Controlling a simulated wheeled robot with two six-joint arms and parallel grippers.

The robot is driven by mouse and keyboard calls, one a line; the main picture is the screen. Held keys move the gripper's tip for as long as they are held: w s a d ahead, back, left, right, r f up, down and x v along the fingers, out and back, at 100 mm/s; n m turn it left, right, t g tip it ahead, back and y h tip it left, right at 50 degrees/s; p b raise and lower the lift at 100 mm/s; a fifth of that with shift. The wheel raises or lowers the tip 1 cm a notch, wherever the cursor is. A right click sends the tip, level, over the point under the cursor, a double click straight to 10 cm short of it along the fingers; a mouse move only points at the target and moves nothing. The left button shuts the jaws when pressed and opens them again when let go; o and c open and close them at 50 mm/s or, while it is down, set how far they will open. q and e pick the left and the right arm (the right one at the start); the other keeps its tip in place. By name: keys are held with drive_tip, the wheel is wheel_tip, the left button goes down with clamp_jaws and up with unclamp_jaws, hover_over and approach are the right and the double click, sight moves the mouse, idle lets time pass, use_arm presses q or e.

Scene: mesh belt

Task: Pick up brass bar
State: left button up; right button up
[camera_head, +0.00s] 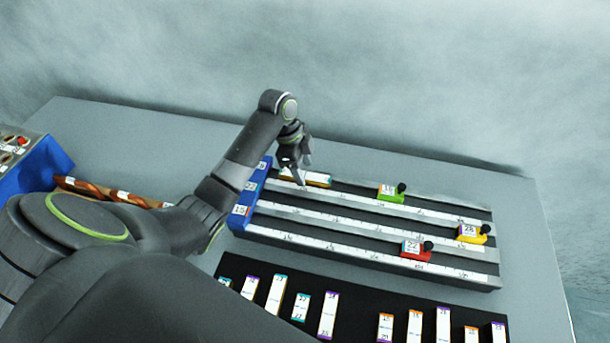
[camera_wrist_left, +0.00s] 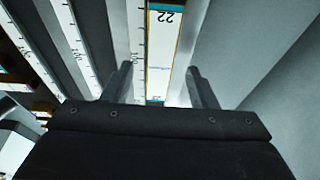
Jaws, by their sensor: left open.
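A bar with a white label and brass-coloured edges (camera_head: 318,179) lies in the far channel of the ruled rack, near its blue left end. In the left wrist view, the bar (camera_wrist_left: 164,48) shows the number 22 and runs lengthwise between the fingers. My left gripper (camera_head: 301,172) is open above the left part of this bar. In the left wrist view, the left gripper's fingers (camera_wrist_left: 160,80) stand on either side of the bar, apart from each other. I cannot tell whether they touch it. My right gripper is not in view.
The rack (camera_head: 360,239) has ruled channels with green (camera_head: 391,196), yellow (camera_head: 472,234) and red (camera_head: 415,250) knobbed sliders. A black tray (camera_head: 355,304) with several labelled bars lies in front. A blue box (camera_head: 52,164) and copper-coloured bars (camera_head: 85,188) are at left.

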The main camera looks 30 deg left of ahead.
sight(304, 174)
use_arm(q)
drive_tip(key=shift+x, duration=0.8)
clamp_jaws()
wheel_tip(304, 174, up, 8)
drive_tip(key=shift+f+b, duration=0.1)
drive_tip(key=shift+b, duration=0.45)
drive_tip(key=shift+r+p, duration=0.9)
drive_tip(key=shift+r, duration=0.3)
